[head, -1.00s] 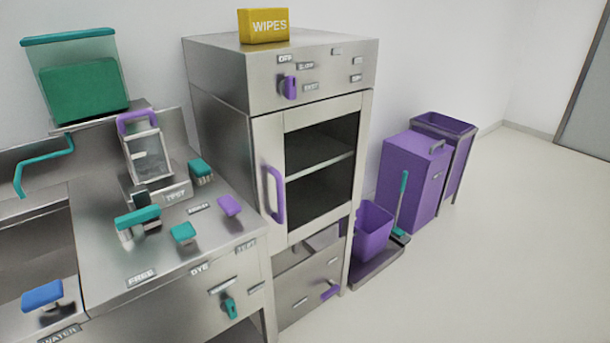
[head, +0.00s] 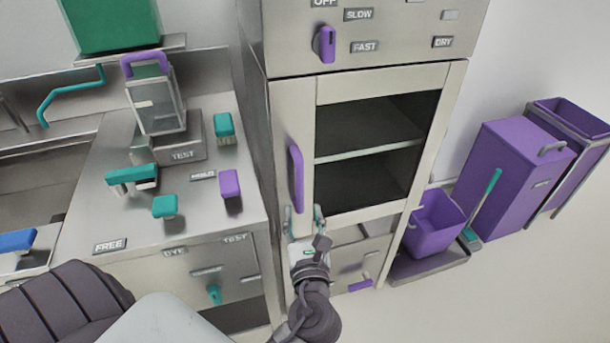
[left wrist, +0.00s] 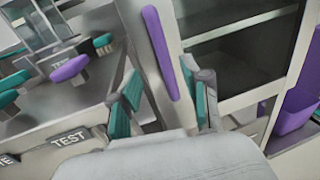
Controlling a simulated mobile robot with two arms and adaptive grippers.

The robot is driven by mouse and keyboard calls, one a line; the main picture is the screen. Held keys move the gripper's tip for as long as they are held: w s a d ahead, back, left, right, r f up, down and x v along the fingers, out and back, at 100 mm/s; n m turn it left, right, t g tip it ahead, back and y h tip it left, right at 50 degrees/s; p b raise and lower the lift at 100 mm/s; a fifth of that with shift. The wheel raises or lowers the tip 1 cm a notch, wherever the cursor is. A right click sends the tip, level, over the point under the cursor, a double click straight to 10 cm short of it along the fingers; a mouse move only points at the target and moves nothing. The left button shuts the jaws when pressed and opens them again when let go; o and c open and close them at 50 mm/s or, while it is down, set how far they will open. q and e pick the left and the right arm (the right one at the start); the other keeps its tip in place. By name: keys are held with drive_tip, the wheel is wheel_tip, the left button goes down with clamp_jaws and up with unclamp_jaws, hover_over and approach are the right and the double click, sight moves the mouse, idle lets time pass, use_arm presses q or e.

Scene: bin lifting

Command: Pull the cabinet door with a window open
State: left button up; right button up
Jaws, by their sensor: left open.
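The cabinet door with a window (head: 390,207) is shut on the steel cabinet, and its dark window shows a shelf inside. Its upright purple handle (head: 296,178) is on the door's left side. My left gripper (head: 304,212) is open just below the handle's lower end in the head view, with its fingers pointing up. In the left wrist view, the handle (left wrist: 160,50) stands beyond and between the two teal-padded fingers of my left gripper (left wrist: 163,98), and nothing is held. My right gripper is not in view.
A counter (head: 110,200) with teal and purple knobs stands left of the cabinet. A drawer with a purple handle (head: 360,285) is below the door. A purple bucket (head: 434,222) and purple bins (head: 510,165) stand at the right. The floor in front is clear.

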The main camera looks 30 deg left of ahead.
sight(300, 183)
use_arm(q)
drive_tip(key=x, duration=0.4)
drive_tip(key=shift+w+a+r, duration=0.1)
drive_tip(key=p+x, duration=0.1)
drive_tip(key=x, duration=0.4)
drive_tip(key=shift+w+a, duration=0.2)
drive_tip(key=shift+w, duration=0.15)
drive_tip(key=shift+w+a, duration=0.35)
drive_tip(key=shift+w, duration=0.1)
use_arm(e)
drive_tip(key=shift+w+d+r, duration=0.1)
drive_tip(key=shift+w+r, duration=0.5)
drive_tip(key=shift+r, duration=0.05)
use_arm(q)
drive_tip(key=shift+c, duration=0.8)
clamp_jaws()
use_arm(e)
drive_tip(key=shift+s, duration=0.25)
